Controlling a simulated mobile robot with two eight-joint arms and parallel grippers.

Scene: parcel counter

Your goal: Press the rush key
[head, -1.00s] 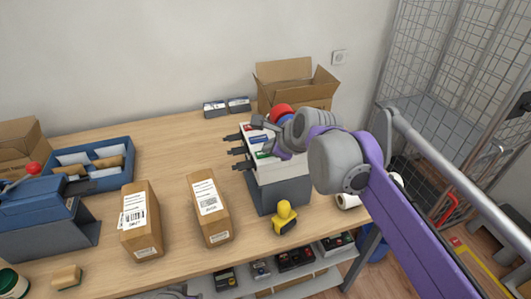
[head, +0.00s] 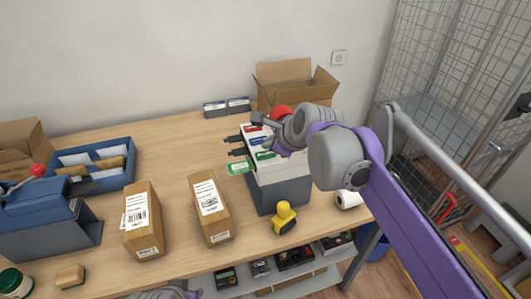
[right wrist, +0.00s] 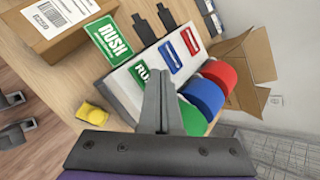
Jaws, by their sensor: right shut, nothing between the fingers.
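The label machine (head: 283,192) is a grey box with a white sloping top, near the right end of the counter. In the right wrist view its round keys show: red (right wrist: 222,74), blue (right wrist: 203,96) and green (right wrist: 193,120). The green key lies by the green panel marked "RU" (right wrist: 143,73), so it is the rush key; my fingers partly hide it. A green RUSH label (right wrist: 109,41) sticks out of a slot and also shows in the head view (head: 239,168). My right gripper (right wrist: 158,70) is shut and empty above the machine. Contact with the key cannot be told.
Two brown parcels (head: 209,205) stand left of the machine. An open carton (head: 298,82) is behind.

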